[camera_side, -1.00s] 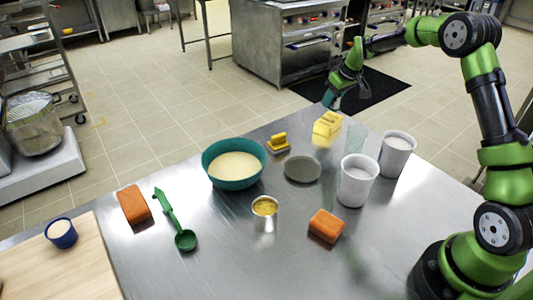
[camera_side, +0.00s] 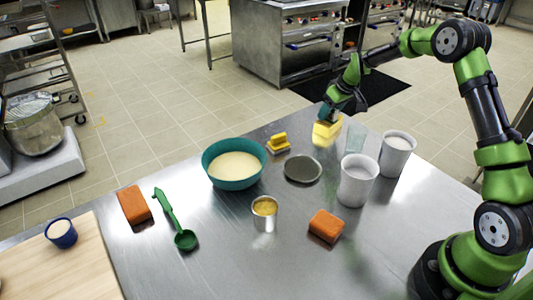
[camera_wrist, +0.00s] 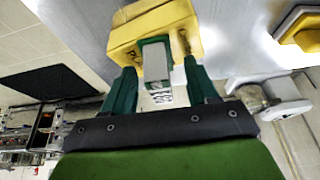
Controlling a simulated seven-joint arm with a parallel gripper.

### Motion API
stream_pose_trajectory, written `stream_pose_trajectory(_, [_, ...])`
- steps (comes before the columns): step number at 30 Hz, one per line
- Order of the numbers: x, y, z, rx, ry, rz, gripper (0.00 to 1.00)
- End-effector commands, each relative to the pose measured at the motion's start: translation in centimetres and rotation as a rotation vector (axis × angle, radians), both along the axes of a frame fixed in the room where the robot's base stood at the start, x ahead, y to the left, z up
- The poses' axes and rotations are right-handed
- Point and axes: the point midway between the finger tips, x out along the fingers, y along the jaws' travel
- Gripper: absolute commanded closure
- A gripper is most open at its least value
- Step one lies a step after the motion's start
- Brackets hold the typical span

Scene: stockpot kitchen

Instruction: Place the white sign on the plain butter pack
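A yellow butter pack (camera_side: 326,134) sits at the table's far edge, and it also shows, with dark lettering, at the top of the wrist view (camera_wrist: 150,28). My gripper (camera_side: 325,112) is pointing down right at its top; in the wrist view my two teal fingers (camera_wrist: 160,85) stand apart. Between them is a small pale grey-white piece with teal edges (camera_wrist: 154,62), perhaps the white sign; whether the fingers touch it is unclear. A smaller yellow block (camera_side: 278,143) stands to the left, possibly the other pack. I cannot tell which pack is plain.
A grey round dish (camera_side: 303,169), a clear glass (camera_side: 355,138) and two white cups (camera_side: 357,181) (camera_side: 396,155) stand near the pack. The near middle table is clear.

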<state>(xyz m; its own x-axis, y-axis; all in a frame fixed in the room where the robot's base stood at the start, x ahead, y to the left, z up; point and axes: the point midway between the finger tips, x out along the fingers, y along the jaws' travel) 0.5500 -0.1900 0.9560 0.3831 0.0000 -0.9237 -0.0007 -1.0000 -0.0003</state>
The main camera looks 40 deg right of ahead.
Motion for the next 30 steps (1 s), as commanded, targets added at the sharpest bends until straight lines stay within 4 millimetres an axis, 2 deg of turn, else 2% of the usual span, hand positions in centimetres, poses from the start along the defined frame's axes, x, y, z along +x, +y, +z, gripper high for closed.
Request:
stream_pose_trajectory(6, [0.0, 0.0, 0.1, 0.000, -0.001, 0.000, 0.42])
stream_pose_trajectory(9, [-0.1, 0.0, 0.9, -0.002, -0.002, 0.000, 0.42])
stream_pose_trajectory(14, [-1.2, -0.1, 3.5, -0.003, -0.004, 0.000, 0.42])
stream_pose_trajectory(21, [-3.2, -0.1, 8.3, -0.002, -0.004, -0.001, 0.42])
stream_pose_trajectory(24, [-3.8, -0.1, 9.8, -0.002, -0.003, -0.001, 0.42])
stream_pose_trajectory(30, [-4.6, 0.2, 11.5, -0.001, -0.002, 0.000, 0.42])
